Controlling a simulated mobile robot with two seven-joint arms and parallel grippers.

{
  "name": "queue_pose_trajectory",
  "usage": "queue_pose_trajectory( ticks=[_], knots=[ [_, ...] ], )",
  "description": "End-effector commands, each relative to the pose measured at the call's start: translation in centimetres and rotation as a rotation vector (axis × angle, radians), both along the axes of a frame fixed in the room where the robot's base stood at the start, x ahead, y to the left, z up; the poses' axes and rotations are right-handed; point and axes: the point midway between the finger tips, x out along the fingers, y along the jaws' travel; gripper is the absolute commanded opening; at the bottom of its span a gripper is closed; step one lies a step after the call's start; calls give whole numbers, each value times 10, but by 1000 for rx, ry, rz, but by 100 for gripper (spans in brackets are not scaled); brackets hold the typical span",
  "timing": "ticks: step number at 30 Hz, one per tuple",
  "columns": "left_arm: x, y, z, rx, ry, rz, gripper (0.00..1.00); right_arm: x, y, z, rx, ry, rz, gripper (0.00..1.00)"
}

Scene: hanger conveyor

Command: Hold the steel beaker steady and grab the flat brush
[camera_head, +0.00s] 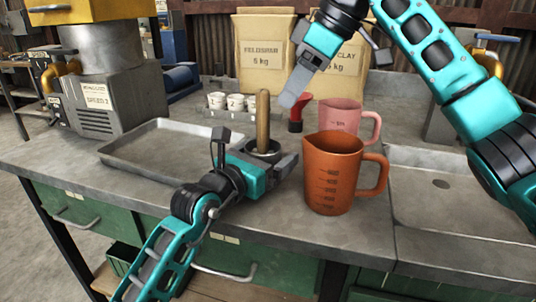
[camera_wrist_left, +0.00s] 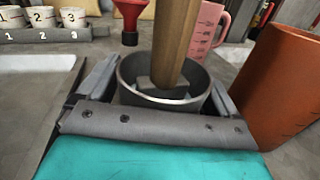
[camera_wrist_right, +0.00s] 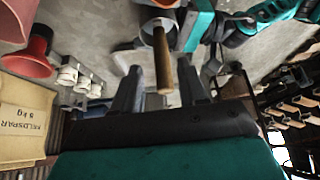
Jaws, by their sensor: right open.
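The steel beaker (camera_head: 272,150) stands on the grey worktop, its near side largely hidden by my left gripper (camera_head: 270,162). In the left wrist view the beaker (camera_wrist_left: 128,78) sits between the two fingers, which press against its sides. The flat brush (camera_head: 263,118) stands in the beaker with its wooden handle up; its head is hidden inside. My right gripper (camera_head: 290,97) is open and empty, above and to the right of the handle top. In the right wrist view the brush handle (camera_wrist_right: 162,62) lies ahead, in line with the gap between the fingers.
An orange measuring jug (camera_head: 332,170) stands close right of the beaker, with a pink jug (camera_head: 345,115) and a red funnel-like item (camera_head: 297,118) behind. A metal tray (camera_head: 130,160) lies left. White numbered cups (camera_head: 235,102) and paper sacks (camera_head: 262,60) stand at the back.

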Motion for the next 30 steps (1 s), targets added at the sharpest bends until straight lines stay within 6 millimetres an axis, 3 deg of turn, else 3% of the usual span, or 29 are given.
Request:
queue_pose_trajectory(
  ticks=[2, 18, 22, 27, 30],
  knots=[
    [0, 0, 0, 0, 0, 0, 86, 0, 0, 0, 0, 0, 0, 43],
    [0, 0, 0, 1, 1, 0, 35, 0, 0, 0, 0, 0, 0, 43],
    [0, 0, 0, 1, 1, 0, 35, 0, 0, 0, 0, 0, 0, 43],
    [0, 1, -1, 1, 1, 0, 35, -2, 1, 2, -5, 0, -24, 56],
    [0, 1, -1, 1, 0, 1, 35, -5, 4, 6, -18, -1, -91, 56]
  ],
)
